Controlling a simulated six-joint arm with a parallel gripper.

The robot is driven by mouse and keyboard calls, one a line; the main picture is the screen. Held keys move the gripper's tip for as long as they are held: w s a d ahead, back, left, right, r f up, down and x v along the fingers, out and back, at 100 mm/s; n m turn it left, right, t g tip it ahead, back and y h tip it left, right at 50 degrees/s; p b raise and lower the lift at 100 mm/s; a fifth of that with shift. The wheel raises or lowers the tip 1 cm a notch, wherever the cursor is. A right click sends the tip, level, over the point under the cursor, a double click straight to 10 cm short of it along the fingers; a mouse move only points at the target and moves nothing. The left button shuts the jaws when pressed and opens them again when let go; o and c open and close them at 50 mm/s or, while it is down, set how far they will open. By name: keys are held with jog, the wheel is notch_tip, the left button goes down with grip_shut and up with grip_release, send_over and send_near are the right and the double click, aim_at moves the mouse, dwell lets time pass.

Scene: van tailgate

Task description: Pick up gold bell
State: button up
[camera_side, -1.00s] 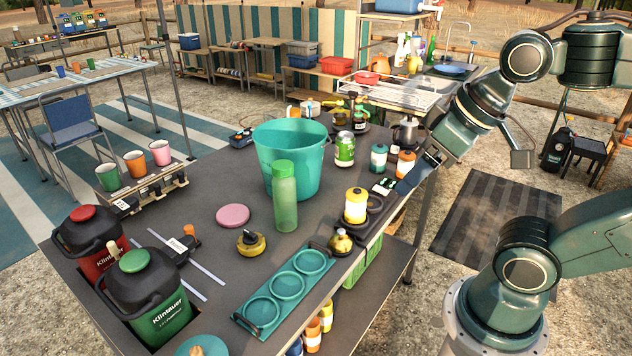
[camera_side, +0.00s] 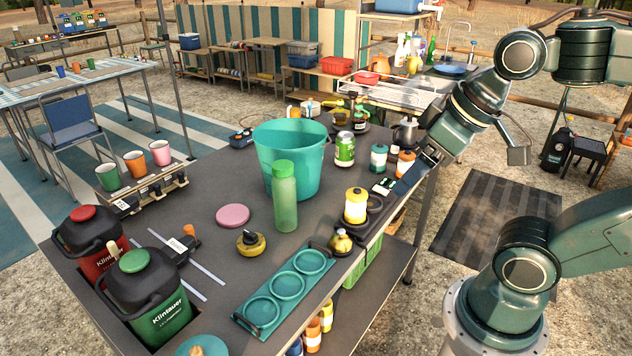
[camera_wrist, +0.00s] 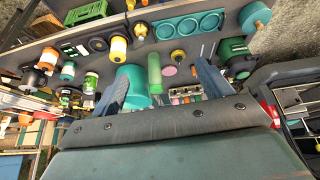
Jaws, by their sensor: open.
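The gold bell (camera_side: 340,242) is small and rounded. In the side view it stands at the table's right edge, beside the teal three-ring tray (camera_side: 288,291) and just in front of a yellow-and-white canister (camera_side: 356,206). The bell also shows near the top of the wrist view (camera_wrist: 140,31). My gripper (camera_side: 402,188) is over the table's right edge, behind and to the right of the bell and clear of it. In the wrist view its two blue fingers (camera_wrist: 160,74) are spread apart with nothing held between them.
A green bottle (camera_side: 285,196) and a teal bucket (camera_side: 292,158) stand mid-table. Teal and orange canisters (camera_side: 378,158) and a green can (camera_side: 345,149) stand near my gripper.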

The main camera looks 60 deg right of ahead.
jog(key=w+n, duration=0.1)
jog(key=w, duration=0.1)
jog(key=n+g+y, duration=0.5)
jog(key=n, duration=1)
send_over(342, 229)
jog(key=d, duration=0.5)
notch_tip(342, 229, down, 15)
jog(key=shift+x, duration=4.35)
jog(key=shift+s+d+f, duration=0.15)
jog(key=shift+d, duration=0.05)
jog(key=shift+x, duration=2.55)
jog(key=shift+s, duration=0.15)
jog(key=c, duration=1.2)
jog(key=shift+o, duration=0.2)
jog(key=shift+h, duration=0.3)
